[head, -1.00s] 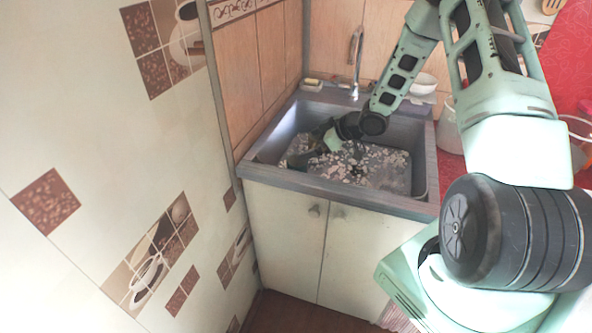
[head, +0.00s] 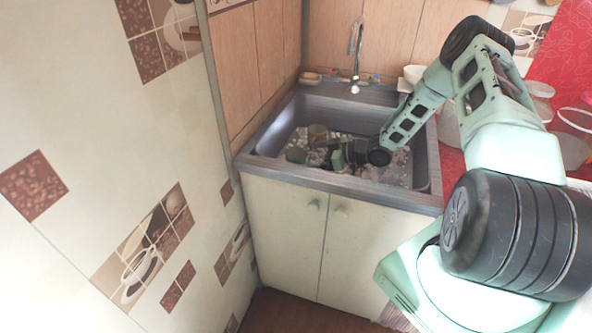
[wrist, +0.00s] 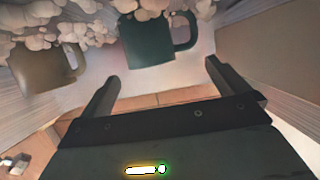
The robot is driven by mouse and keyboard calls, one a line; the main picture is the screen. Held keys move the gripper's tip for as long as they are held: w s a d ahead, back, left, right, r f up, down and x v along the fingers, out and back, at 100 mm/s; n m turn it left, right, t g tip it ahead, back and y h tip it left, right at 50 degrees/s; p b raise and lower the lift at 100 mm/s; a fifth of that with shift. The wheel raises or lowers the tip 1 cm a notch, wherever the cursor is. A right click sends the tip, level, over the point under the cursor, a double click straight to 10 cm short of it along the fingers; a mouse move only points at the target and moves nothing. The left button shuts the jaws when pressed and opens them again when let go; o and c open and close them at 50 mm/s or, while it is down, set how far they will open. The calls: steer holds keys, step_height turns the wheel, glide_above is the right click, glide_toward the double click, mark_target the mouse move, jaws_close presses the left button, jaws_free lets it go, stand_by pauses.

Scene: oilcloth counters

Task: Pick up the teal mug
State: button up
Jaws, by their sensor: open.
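The teal mug (wrist: 146,42) is in the upper middle of the wrist view, with its handle to the right and pale lumpy bits around its top edge. In the head view a small greenish mug (head: 296,154), seemingly the same one, sits in the sink's left part. My gripper (wrist: 162,70) is open and empty. Its two dark fingers point towards the teal mug, which lies beyond the fingertips, apart from them. In the head view my gripper (head: 326,156) is low inside the sink, just right of the greenish mug; its fingers are hard to make out.
A tan mug (wrist: 42,70) is left of the teal one; it also shows in the head view (head: 318,133). The grey sink (head: 262,165) has walls on all sides and a tap (head: 355,70) behind. A tiled wall is close on the left.

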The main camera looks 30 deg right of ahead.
mark_target(286, 157)
steer(key=b+x, duration=0.1)
steer(key=x, duration=0.5)
steer(key=shift+w+a+b, duration=0.15)
steer(key=shift+a+b, duration=0.1)
steer(key=shift+b, duration=0.1)
steer(key=c, duration=1.2)
steer(key=shift+r, duration=0.1)
